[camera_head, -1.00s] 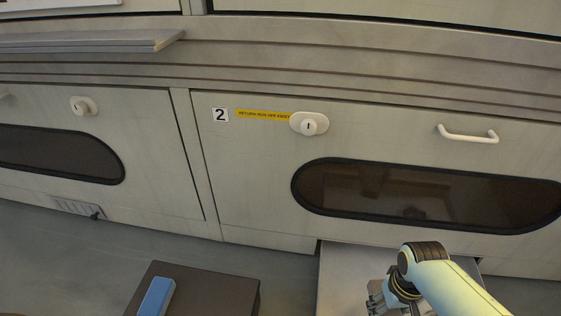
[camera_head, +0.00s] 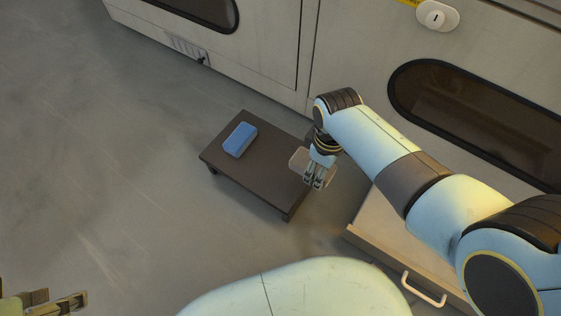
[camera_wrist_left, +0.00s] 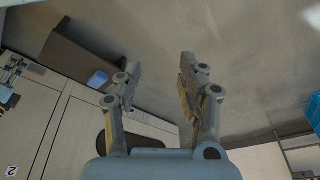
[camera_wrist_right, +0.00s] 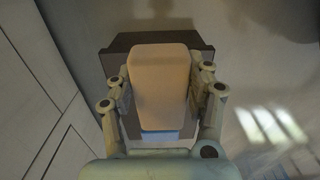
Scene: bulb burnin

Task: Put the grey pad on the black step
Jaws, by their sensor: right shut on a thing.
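The black step (camera_head: 225,166) is a low dark stool on the floor, with a blue block (camera_head: 240,139) on its far left part. My right gripper (camera_head: 315,182) is shut on the grey pad (camera_head: 299,158) at the step's right edge. In the right wrist view the pad (camera_wrist_right: 160,80) looks tan and sits between both fingers, in front of the step (camera_wrist_right: 116,62). I cannot tell whether the pad touches the step. My left gripper (camera_head: 78,302) is at the bottom left, away from the step; its fingers (camera_wrist_left: 160,65) are apart and empty.
An open drawer (camera_head: 375,235) with a white handle (camera_head: 424,290) juts out right of the step, under my right arm. Cabinet fronts (camera_head: 270,45) stand behind. The floor (camera_head: 110,190) left of the step is clear.

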